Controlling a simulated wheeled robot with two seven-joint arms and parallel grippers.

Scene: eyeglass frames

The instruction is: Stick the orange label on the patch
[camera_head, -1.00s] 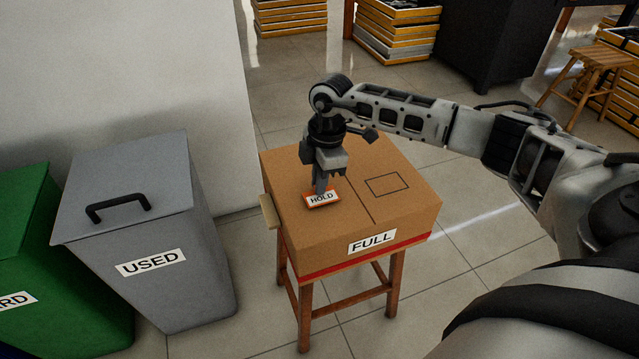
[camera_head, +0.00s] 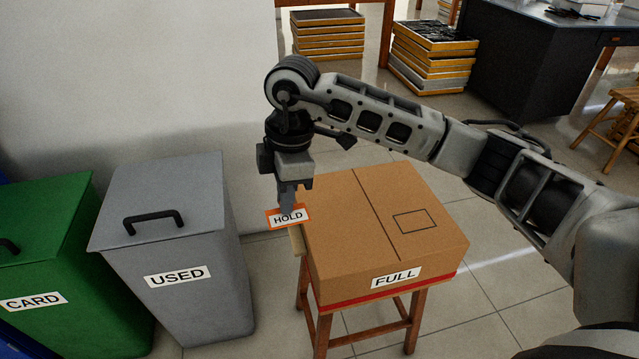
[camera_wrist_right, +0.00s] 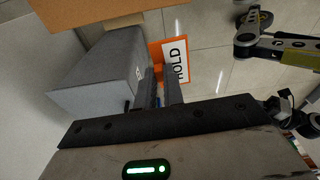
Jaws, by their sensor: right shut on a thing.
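The orange-bordered label (camera_head: 288,217) reads HOLD on a white middle. My right gripper (camera_head: 287,203) is shut on it, and the label hangs from the fingertips at the left edge of the cardboard box. The right wrist view also shows the label (camera_wrist_right: 176,62) beyond the fingers (camera_wrist_right: 161,88). The cardboard box (camera_head: 345,235) has a thin black rectangle outline on its top, the patch (camera_head: 416,221), which is bare. The patch lies right of the label, past the box's centre seam. My left gripper is not in view.
The box stands on a wooden stool (camera_head: 322,335), with a FULL sign (camera_head: 396,278) on its front. A grey USED bin (camera_head: 190,250) and a green CARD bin (camera_head: 60,270) stand left. Stacked trays (camera_head: 432,65) and a dark cabinet (camera_head: 525,65) are behind.

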